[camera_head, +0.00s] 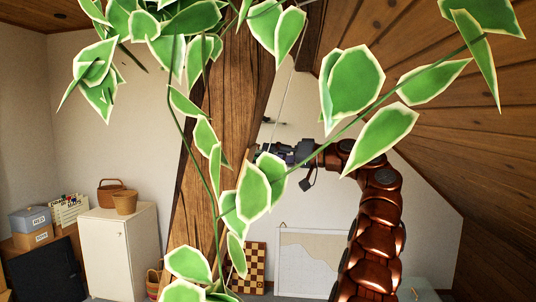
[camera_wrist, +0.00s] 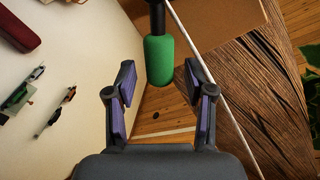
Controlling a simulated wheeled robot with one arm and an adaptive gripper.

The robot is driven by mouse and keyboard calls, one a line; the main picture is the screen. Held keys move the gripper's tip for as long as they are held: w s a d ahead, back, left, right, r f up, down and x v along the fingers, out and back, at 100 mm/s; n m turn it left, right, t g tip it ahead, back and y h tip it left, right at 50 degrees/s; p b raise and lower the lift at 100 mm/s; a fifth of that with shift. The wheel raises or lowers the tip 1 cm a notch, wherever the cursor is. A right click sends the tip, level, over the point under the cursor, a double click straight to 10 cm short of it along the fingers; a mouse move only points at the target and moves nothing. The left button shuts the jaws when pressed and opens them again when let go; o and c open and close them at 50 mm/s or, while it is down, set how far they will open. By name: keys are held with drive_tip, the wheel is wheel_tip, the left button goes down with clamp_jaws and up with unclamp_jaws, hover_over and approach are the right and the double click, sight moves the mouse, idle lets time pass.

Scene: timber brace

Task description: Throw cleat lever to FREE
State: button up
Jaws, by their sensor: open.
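A green grip (camera_wrist: 159,60) on a dark shaft shows at the top middle of the wrist view; it looks like the cleat lever's handle. My gripper (camera_wrist: 160,84) is open, with one finger on each side of the grip's lower end in the picture. No contact shows, and I cannot tell the depth between them. In the head view my gripper (camera_head: 268,148) is beside the timber brace (camera_head: 238,90), partly hidden by leaves. The cleat and any FREE marking cannot be made out.
A pale cord (camera_wrist: 216,92) runs down just right of the grip, near the right finger. The timber (camera_wrist: 262,95) fills the right of the wrist view. Several small items hang on the pale wall (camera_wrist: 75,45). Leaves (camera_head: 352,85) hang across the head view. A white cabinet (camera_head: 118,255) stands left.

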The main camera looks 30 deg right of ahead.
drive_tip(key=shift+x, duration=0.9)
drive_tip(key=shift+s, duration=0.1)
clamp_jaws()
